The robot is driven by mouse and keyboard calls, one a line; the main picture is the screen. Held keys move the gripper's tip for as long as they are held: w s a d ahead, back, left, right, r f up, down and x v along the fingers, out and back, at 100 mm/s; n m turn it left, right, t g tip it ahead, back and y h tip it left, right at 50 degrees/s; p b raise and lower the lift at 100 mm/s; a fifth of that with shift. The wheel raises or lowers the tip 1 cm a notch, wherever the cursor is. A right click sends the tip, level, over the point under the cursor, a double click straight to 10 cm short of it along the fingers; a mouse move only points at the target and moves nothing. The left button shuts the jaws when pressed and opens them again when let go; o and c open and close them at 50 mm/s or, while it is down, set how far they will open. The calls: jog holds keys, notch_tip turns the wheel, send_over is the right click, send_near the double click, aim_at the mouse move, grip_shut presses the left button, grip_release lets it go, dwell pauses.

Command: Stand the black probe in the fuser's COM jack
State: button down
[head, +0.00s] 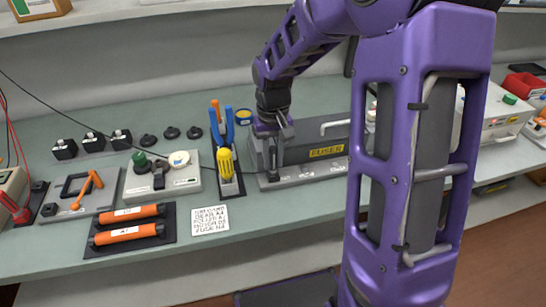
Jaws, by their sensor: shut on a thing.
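The fuser (300,172) is a long grey unit with a yellow FUSER label, lying on the bench right of centre. My gripper (273,158) points down over the fuser's left end, shut on a slim dark thing that I take to be the black probe. The probe is small and mostly hidden by the fingers, so its tip and tilt cannot be made out. A thin black cable (60,115) runs from the upper left across the bench toward the gripper. The COM jack cannot be picked out, and whether the probe touches it cannot be told.
A holder with yellow- and blue-handled tools (227,160) stands close left of the gripper. Orange rollers (130,234) lie on a black tray front left, with a printed card (209,221) beside them. A red-handled probe (20,214) is at far left. My purple arm covers the right middle.

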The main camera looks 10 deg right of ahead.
jog(key=shift+f, duration=0.2)
dwell(0.6)
jog(key=c, duration=0.6)
grip_release()
jog(key=shift+r, duration=0.15)
notch_tip(320, 180, up, 17)
jog(key=p, duration=0.2)
jog(key=shift+r+p, duration=0.15)
jog(key=shift+p, duration=0.2)
